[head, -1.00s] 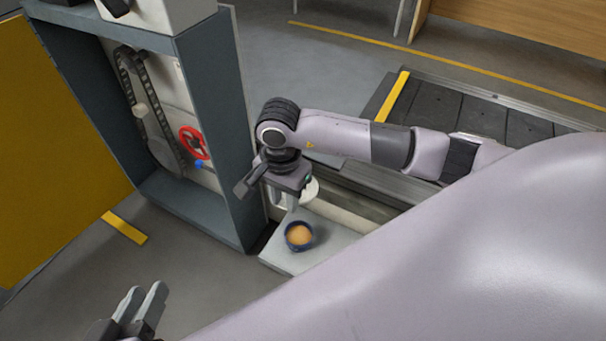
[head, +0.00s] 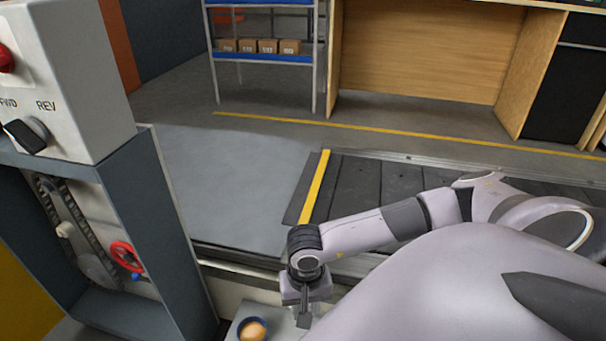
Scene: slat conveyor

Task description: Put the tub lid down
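A small dark blue tub (head: 242,327) with an orange-tan filling showing stands on a pale grey ledge (head: 231,333), cut by the bottom edge of the head view. My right gripper (head: 304,316) points down just to the right of the tub, apart from it in the picture. Its fingertips are mostly hidden, so I cannot see whether it is open or shut. I cannot make out the tub lid. My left gripper is out of view.
The slat conveyor (head: 352,190) with a yellow end strip runs behind my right arm. A grey cabinet (head: 180,235) with a red handwheel (head: 126,257) and a FWD/REV control box (head: 75,85) stands at left. A shelf (head: 265,57) holds several cartons at the back.

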